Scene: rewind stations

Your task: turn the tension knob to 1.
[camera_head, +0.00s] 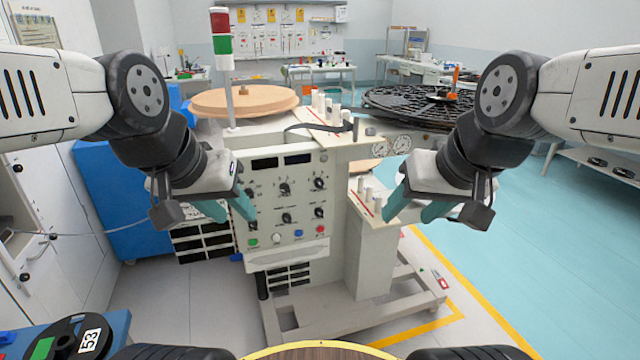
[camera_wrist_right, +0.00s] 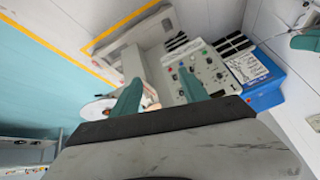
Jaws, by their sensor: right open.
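The rewind machine's light control panel (camera_head: 285,215) faces me in the middle of the head view. It carries several black knobs, among them an upper-middle knob (camera_head: 284,188), an upper-right knob (camera_head: 319,184) and a lower-middle knob (camera_head: 287,217). Their labels and scales are too small to read, so I cannot tell which is the tension knob or its setting. My left gripper (camera_head: 228,207) is open and empty, in front of the panel's left edge, hiding part of it. My right gripper (camera_head: 417,205) is open and empty, right of the panel; its fingers (camera_wrist_right: 158,85) also show in the right wrist view.
A white pedestal (camera_head: 371,245) with rollers stands right of the panel. A blue cabinet (camera_head: 118,215) is at the left. The blue floor at the right is open.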

